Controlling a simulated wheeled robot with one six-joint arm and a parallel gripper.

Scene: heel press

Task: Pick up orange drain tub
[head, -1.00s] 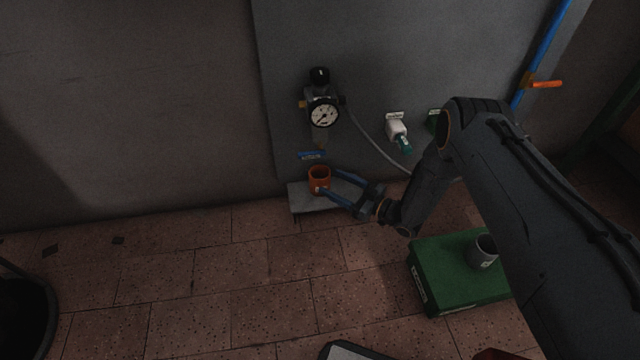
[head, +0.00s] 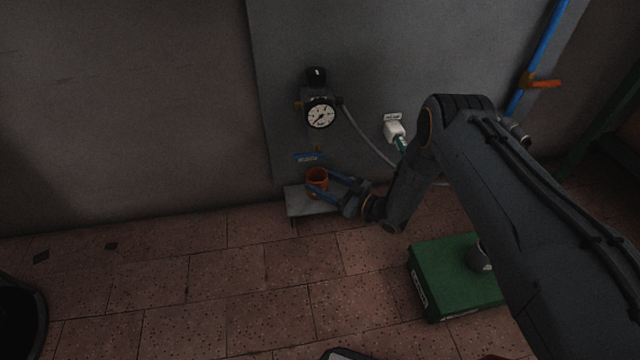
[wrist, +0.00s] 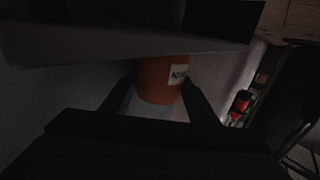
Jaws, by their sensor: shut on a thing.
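The orange drain tub (head: 317,176) is on or just above a small grey shelf (head: 298,207) at the wall, under the gauge unit. My gripper (head: 322,183) reaches it from the right, with one blue finger on the near side and one on the far side, shut on the tub. In the wrist view the orange tub (wrist: 160,80) sits between the two dark fingers, with a white label on its side. Whether its base touches the shelf is hard to tell.
A green box (head: 440,275) with a grey cup (head: 478,258) is on the floor at right.

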